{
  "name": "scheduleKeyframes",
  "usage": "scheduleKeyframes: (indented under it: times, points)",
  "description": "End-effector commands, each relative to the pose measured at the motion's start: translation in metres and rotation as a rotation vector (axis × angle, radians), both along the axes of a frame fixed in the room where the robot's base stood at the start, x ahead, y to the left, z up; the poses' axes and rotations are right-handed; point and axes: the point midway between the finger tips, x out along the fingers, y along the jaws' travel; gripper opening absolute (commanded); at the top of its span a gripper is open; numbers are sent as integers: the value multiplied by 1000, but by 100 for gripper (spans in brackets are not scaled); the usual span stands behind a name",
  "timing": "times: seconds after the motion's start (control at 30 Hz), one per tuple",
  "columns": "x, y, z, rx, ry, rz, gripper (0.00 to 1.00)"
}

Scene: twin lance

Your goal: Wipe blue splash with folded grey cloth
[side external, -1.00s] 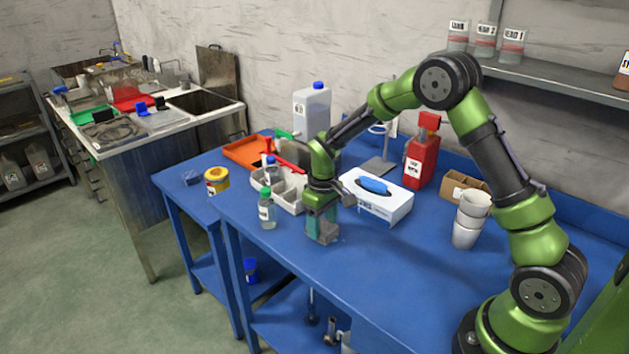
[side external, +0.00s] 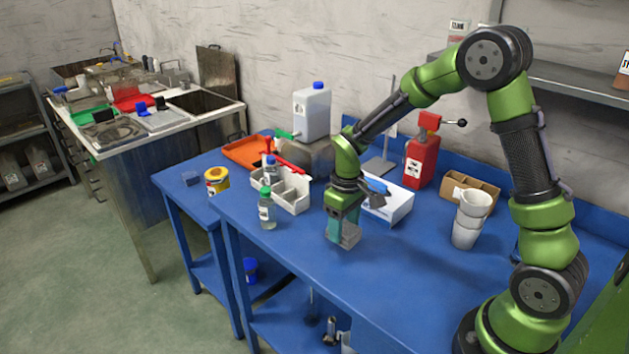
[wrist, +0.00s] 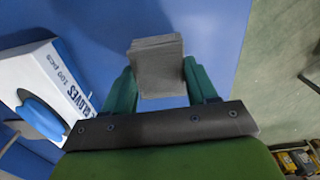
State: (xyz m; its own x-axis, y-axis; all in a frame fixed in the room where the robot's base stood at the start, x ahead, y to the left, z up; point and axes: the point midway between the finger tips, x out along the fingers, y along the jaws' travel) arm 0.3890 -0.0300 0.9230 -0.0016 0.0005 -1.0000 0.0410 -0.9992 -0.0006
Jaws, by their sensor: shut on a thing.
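The folded grey cloth (side external: 346,236) is in my gripper (side external: 343,222), hanging below the fingers over the blue table. In the wrist view the cloth (wrist: 156,52) is a squarish grey pad between the two green fingers of my gripper (wrist: 159,84), which are shut on it. Its far end sticks out past the fingertips. I cannot tell whether the cloth's lower edge touches the tabletop. I cannot make out a blue splash against the blue table in either view.
A white glove box (side external: 392,208) with a blue opening stands close behind my gripper. A green-capped bottle (side external: 267,212) and a divided white tray (side external: 291,193) are to the left; stacked white cups (side external: 468,225) are to the right. The table front (side external: 385,280) is clear.

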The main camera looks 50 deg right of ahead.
Motion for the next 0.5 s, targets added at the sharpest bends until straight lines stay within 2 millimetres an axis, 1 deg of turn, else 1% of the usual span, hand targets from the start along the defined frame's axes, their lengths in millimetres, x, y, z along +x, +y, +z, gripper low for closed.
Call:
scheduleKeyframes:
  times: [0.03,0.3,0.5]
  points:
    - [1,0,5,-1,-4,1,29]
    - [1,0,30,-1,-5,1,29]
    - [1,0,46,-2,-3,2,29]
